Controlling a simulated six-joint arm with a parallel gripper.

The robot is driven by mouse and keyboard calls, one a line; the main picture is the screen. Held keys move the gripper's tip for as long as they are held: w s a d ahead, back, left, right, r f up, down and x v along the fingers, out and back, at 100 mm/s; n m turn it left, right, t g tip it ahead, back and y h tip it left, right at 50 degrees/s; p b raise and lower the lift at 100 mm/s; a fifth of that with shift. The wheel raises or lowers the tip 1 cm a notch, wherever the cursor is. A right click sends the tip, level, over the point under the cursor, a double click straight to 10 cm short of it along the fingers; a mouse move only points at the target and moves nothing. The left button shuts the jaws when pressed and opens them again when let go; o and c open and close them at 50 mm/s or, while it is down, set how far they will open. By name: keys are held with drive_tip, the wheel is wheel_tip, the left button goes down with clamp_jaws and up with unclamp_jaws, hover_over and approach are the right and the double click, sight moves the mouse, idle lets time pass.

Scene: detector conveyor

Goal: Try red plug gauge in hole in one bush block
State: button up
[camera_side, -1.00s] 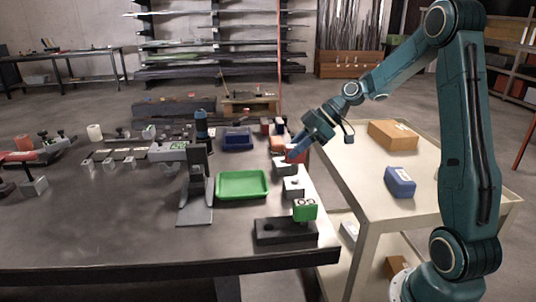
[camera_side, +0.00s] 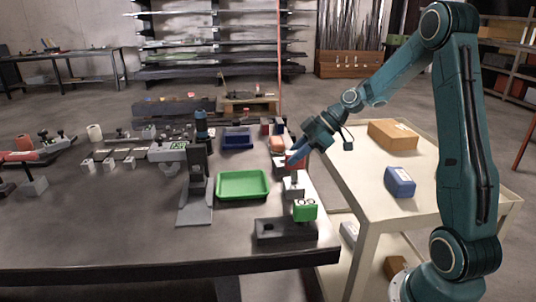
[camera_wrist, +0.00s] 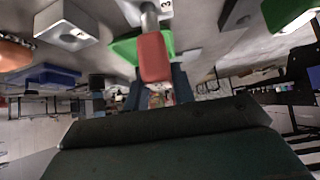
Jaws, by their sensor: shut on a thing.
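My gripper (camera_side: 297,154) is shut on the red plug gauge (camera_side: 296,164). In the wrist view, the gauge's red handle (camera_wrist: 153,57) sits between the fingers of my gripper (camera_wrist: 156,86), with its grey pin pointing away. In the side view the gauge is upright, its pin over the nearest grey bush block (camera_side: 293,189). This block also shows at the top of the wrist view (camera_wrist: 166,8), with a number label. I cannot tell whether the pin tip is in the hole, as the tip is not clear. Another bush block with an open hole (camera_wrist: 66,26) lies to the left in the wrist view.
A green-headed gauge (camera_side: 305,211) stands in a dark holder (camera_side: 270,231) at the near table edge. A green tray (camera_side: 222,190) lies left of the block, with a blue tray (camera_side: 225,143) behind. A cart (camera_side: 357,188) stands right of the table.

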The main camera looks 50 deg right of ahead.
drive_tip(key=shift+f, duration=0.6)
idle(0.5)
drive_tip(key=shift+r, duration=0.5)
drive_tip(key=shift+f, duration=0.45)
idle(1.0)
drive_tip(key=shift+r, duration=0.5)
drive_tip(key=shift+f, duration=0.7)
idle(1.2)
drive_tip(key=shift+r, duration=0.2)
drive_tip(key=shift+r, duration=1.95)
